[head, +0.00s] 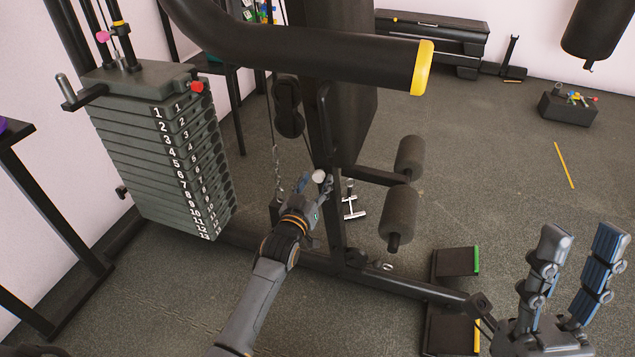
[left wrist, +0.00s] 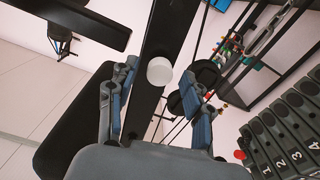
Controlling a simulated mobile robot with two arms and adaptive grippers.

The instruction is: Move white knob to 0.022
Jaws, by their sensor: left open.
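The white knob (head: 319,176) is a small round ball on the dark upright of the weight machine. In the left wrist view the white knob (left wrist: 160,71) sits between the two spread fingers, in front of a black post. My left gripper (head: 312,190) is open at the knob, with its fingers on either side and no clear contact visible. It also shows in the left wrist view (left wrist: 160,84). My right gripper (head: 582,248) is open and empty at the lower right, far from the knob. Any scale beside the knob is not readable.
A numbered weight stack (head: 165,150) stands to the left. A thick black bar with a yellow end (head: 422,68) crosses above, and foam rollers (head: 399,215) stick out right of the knob. The floor (head: 490,180) at right is mostly clear.

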